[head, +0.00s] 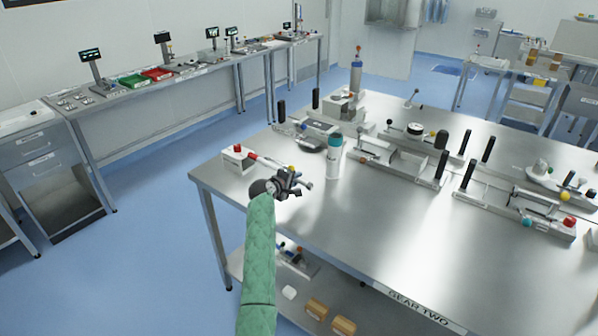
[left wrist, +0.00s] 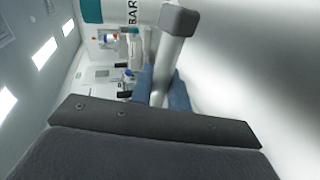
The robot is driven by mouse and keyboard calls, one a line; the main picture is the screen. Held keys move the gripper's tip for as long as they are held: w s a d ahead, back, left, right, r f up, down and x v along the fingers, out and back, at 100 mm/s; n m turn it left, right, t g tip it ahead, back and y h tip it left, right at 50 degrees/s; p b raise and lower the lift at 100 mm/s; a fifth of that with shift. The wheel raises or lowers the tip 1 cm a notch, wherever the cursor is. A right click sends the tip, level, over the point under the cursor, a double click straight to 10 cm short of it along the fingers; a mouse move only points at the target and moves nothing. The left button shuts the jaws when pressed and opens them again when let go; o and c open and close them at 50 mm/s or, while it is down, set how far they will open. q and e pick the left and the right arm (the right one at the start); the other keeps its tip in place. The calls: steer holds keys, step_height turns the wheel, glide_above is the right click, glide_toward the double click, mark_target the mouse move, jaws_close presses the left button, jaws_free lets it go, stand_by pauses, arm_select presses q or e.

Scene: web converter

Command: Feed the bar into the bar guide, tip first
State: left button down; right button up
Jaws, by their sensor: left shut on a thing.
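My left gripper (head: 290,184) is over the near left part of the steel table, shut on what looks like the bar; its fingers hide most of the grip. In the left wrist view a pale bar (left wrist: 168,62) with a dark square end stands out past the dark gripper body (left wrist: 150,122). A slim pale rod with a red end (head: 252,156) reaches from the gripper's left toward a white block (head: 236,161); I cannot tell whether they touch. I cannot tell which fixture is the bar guide. My right gripper is out of view.
A white canister with a teal top (head: 334,160) stands just right of my gripper; its lettering, "BAR", shows in the left wrist view (left wrist: 132,12). Railed fixtures with black handles (head: 400,160) fill the table's far side. The table's near front (head: 350,235) is clear.

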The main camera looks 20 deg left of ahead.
arm_select(q)
steer(key=shift+w+d+r+n+h, duration=0.15)
steer(key=shift+w+r+h, duration=0.05)
steer(key=shift+w, duration=0.3)
steer(key=shift+w+d+r+n+h, duration=0.1)
steer(key=shift+w+r+n+h, duration=0.1)
steer(key=shift+w, duration=0.3)
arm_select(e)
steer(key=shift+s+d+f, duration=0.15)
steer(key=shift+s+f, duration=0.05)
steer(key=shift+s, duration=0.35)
arm_select(q)
steer(key=shift+r+p, duration=0.1)
steer(key=shift+p, duration=0.25)
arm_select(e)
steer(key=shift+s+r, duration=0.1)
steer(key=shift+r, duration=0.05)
